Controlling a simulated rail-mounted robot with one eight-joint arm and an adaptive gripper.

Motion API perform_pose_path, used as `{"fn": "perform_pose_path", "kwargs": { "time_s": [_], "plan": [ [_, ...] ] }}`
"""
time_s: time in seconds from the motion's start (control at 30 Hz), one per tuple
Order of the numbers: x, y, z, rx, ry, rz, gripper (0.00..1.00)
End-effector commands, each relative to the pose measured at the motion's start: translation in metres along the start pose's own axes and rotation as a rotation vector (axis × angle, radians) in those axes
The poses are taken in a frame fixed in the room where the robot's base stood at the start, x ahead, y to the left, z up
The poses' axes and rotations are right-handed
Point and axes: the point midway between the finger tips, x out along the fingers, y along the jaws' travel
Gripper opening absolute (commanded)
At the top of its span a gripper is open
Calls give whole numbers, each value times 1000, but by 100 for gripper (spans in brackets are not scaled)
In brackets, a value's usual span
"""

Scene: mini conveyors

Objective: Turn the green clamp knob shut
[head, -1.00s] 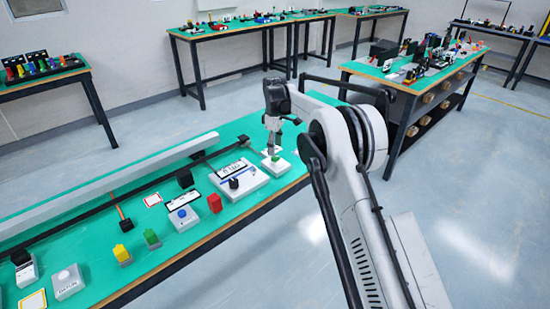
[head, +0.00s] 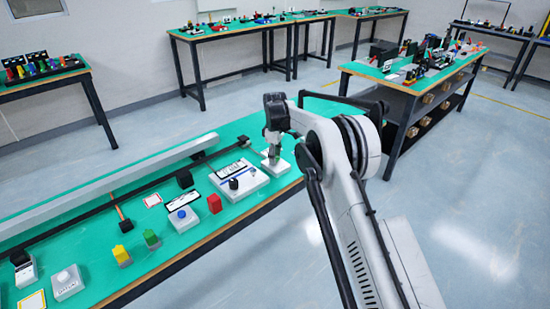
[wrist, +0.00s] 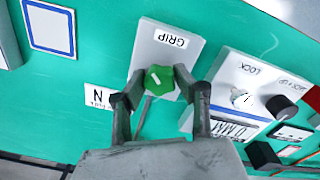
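The green clamp knob (wrist: 160,79) sits on a white block labelled GRIP (wrist: 166,44) in the wrist view. It has a lobed rim and a pale mark on top.
A white LOCK box (wrist: 240,72) with a black knob (wrist: 280,106) stands right of the GRIP block in the wrist view. A blue-framed card (wrist: 50,27) lies to the left.

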Motion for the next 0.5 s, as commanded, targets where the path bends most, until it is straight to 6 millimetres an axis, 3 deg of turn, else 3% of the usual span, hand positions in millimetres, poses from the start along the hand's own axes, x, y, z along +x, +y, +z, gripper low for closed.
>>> {"fn": "perform_pose_path", "kwargs": {
  "time_s": [0.1,0.5],
  "plan": [
    [0,0,0,0,0,0,2],
    [1,0,0,93,0,0,2]
  ]
}}
